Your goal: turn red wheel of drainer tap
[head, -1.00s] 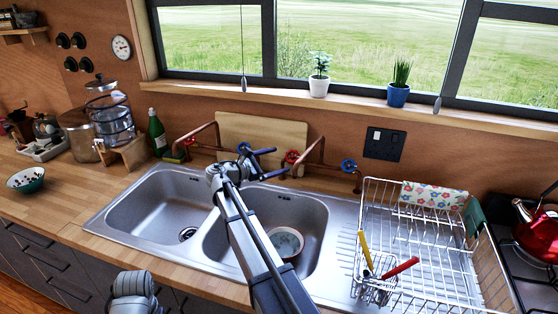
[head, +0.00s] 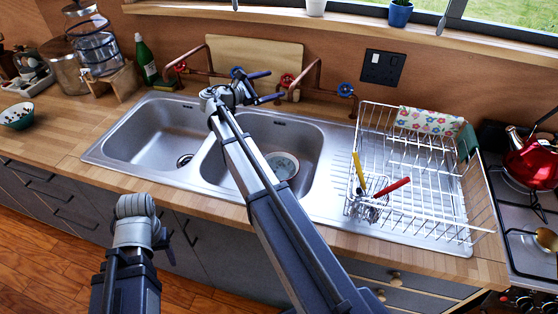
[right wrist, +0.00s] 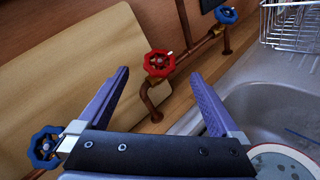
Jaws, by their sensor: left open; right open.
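The drainer tap is a copper pipe (head: 318,72) with a red wheel (head: 287,81) and a blue wheel (head: 345,89), against the wall behind the sink. In the right wrist view the red wheel (right wrist: 159,63) lies ahead, between the two fingertips and seemingly just beyond them. My right gripper (head: 275,86) is open and empty, reaching over the sink's back edge; its fingers also show in the right wrist view (right wrist: 158,75). I cannot tell whether they touch the wheel.
A second tap has a red wheel (head: 181,67) and a blue wheel (head: 236,72); the blue one is close beside my right gripper. A cutting board (head: 255,55) leans behind. The wire dish rack (head: 440,165) stands right. A bowl (head: 283,165) sits in the sink.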

